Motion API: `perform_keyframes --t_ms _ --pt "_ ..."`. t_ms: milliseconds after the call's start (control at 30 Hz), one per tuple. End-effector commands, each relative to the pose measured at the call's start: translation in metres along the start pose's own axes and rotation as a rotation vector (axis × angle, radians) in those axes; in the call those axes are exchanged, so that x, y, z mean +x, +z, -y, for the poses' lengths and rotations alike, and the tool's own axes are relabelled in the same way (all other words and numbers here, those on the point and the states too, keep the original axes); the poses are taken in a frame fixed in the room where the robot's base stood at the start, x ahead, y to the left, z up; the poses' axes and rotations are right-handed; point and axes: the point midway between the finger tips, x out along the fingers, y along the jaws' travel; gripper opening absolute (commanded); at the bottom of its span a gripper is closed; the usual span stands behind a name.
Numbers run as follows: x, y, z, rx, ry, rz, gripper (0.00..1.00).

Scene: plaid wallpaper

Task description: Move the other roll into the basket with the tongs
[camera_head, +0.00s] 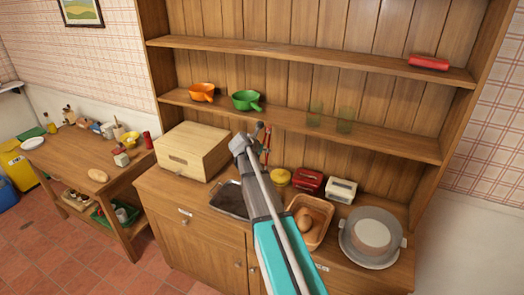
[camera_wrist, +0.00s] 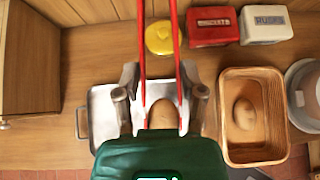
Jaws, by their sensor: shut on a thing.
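My gripper (camera_wrist: 160,98) is shut on the red tongs (camera_wrist: 177,45), whose two long arms reach up the wrist view; in the head view the tongs (camera_head: 265,148) are partly hidden by my arm. A brown roll (camera_wrist: 163,115) shows between the tong arms, over the metal tray (camera_wrist: 101,108); I cannot tell whether the tongs touch it. The tray also shows in the head view (camera_head: 228,203), left of my arm. The wicker basket (camera_wrist: 228,137) stands to the right with one roll (camera_wrist: 246,113) in it; it also shows in the head view (camera_head: 322,213).
Behind are a yellow lidded pot (camera_wrist: 160,38), a red box (camera_wrist: 212,26) and a white box (camera_wrist: 266,24). A wooden bread box (camera_head: 194,150) stands left of the tray, and grey dishes (camera_head: 371,236) right of the basket. Shelves (camera_head: 290,120) rise behind the counter.

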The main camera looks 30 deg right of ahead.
Motion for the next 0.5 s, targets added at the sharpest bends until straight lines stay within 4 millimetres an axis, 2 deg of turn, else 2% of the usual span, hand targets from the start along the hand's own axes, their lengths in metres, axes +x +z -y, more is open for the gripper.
perform_keyframes --t_ms 267,500 --pt "0.002 -0.003 0.0 0.0 0.0 0.0 0.0" --pt "0.013 -0.018 -0.001 0.0 0.0 0.0 0.0"
